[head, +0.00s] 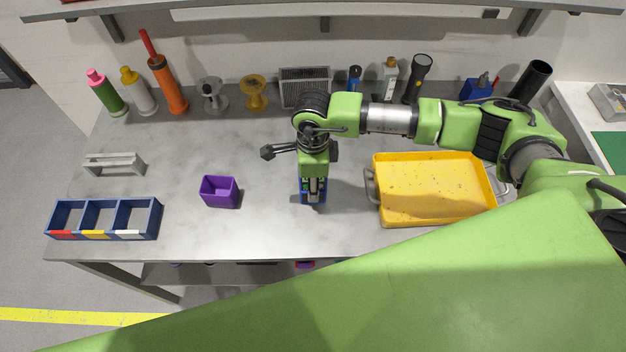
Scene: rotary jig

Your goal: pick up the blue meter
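A blue object (306,196), which looks like the blue meter, stands on the grey table near the middle. My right arm comes in from the right and its gripper (314,190) points down directly over this object. The gripper covers much of it, with blue edges showing on both sides and below. I cannot tell whether the fingers touch it or how far apart they are. My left gripper is not in view.
A purple bin (220,192) and a blue three-part tray (104,219) stand to the left. A yellow tray (432,190) lies to the right. Bottles, spools, a flashlight (418,78) and a small blue item (476,91) line the back. The table between bin and gripper is clear.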

